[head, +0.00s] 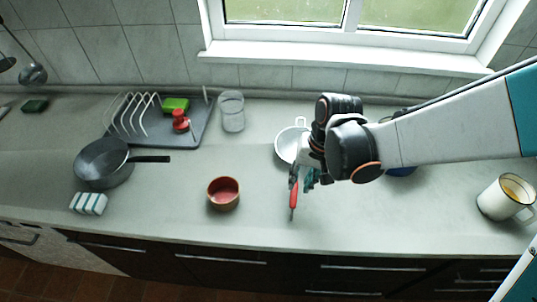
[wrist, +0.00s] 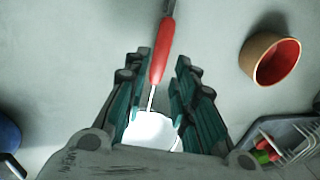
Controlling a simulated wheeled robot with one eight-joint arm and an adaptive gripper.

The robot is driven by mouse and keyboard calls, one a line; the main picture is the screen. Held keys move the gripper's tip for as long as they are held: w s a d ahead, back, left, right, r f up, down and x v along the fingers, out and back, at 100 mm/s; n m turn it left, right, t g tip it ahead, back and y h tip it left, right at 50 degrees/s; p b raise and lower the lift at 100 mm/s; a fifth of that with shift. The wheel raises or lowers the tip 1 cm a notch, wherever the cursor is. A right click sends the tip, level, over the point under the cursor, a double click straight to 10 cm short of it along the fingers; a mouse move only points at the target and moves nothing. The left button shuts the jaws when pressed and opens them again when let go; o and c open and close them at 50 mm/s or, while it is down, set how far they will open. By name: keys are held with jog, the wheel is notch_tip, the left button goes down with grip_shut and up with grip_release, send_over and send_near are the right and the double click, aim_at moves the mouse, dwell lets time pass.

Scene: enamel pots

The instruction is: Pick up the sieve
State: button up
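The sieve (head: 287,148) lies on the worktop, partly hidden behind my gripper in the head view. It has a pale round bowl, a small loop at the far side and a red handle pointing to the front edge. In the wrist view its red handle (wrist: 162,52) and thin metal shaft run between my fingers to a bright white bowl, partly hidden by the gripper. My gripper (wrist: 165,66) is open, with a finger on each side of the handle and no clear grip on it. In the head view my gripper (head: 309,181) is over the handle side; its exact height is unclear.
A red-brown bowl (head: 223,194) stands left of the sieve. A blue item (head: 402,172) is partly behind my arm; a white mug (head: 496,203) stands right.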

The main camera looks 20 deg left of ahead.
aim_at(295, 192)
jog(key=f+b, duration=0.1)
jog(key=f, duration=0.1)
jog(key=a+f+b, duration=0.1)
jog(key=f+b, duration=0.1)
jog(key=s+f+b, duration=0.1)
jog(key=f, duration=0.2)
jog(key=shift+a+f, duration=0.1)
jog(key=shift+a, duration=0.1)
grip_shut()
